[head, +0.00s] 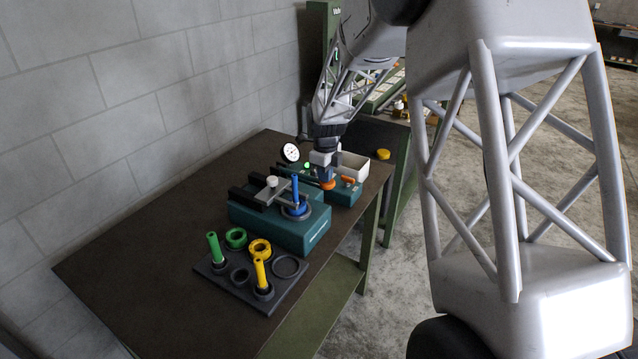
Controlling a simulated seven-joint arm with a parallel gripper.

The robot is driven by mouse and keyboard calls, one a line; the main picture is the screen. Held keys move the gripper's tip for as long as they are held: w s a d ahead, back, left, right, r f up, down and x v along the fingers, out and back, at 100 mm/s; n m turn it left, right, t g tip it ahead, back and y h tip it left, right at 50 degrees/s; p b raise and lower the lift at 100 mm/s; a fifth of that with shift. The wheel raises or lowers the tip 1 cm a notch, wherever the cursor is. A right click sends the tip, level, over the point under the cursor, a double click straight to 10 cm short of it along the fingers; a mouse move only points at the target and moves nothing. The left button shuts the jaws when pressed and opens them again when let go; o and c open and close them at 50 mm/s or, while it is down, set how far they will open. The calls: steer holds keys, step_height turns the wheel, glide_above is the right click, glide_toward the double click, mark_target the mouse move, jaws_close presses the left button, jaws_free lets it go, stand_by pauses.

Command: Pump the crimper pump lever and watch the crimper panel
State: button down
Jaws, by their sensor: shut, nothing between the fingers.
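My gripper (326,172) is at the far end of the bench. It points down and is shut with nothing held, just above an orange round part (327,184). I cannot tell if they touch, or whether this part is the pump lever's end. A second small orange part (348,181) sits just right of it on a low teal unit (345,194). A round white dial gauge (290,152) and a lit green lamp (307,166) show left of the gripper; the dial is too small to read. The larger teal block (288,231) in front carries a blue post (295,190) and a grey clamp bar.
A dark tray (217,270) nearer me holds green and yellow posts and rings. A white bin (354,167) stands behind the gripper, with a yellow round piece (383,154) to its right. The bench's near left is bare; a block wall runs along the left.

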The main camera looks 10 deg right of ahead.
steer(key=shift+r, duration=3.25)
steer(key=shift+s+r, duration=0.35)
steer(key=shift+s, duration=0.05)
steer(key=s+a+r+n, duration=0.1)
steer(key=s+r+n, duration=0.3)
steer(key=s, duration=0.3)
steer(key=s+a+r+n+t, duration=0.1)
steer(key=s+r+n, duration=0.2)
steer(key=s+n, duration=0.3)
steer(key=s+a+r+n, duration=0.1)
steer(key=s+r+n, duration=0.25)
steer(key=s, duration=0.45)
steer(key=s+a+n+t, duration=0.1)
steer(key=s+n, duration=1.2)
steer(key=s, duration=1)
steer(key=shift+s+a+f+t, duration=0.15)
steer(key=shift+f+t, duration=0.1)
steer(key=shift+t, duration=0.05)
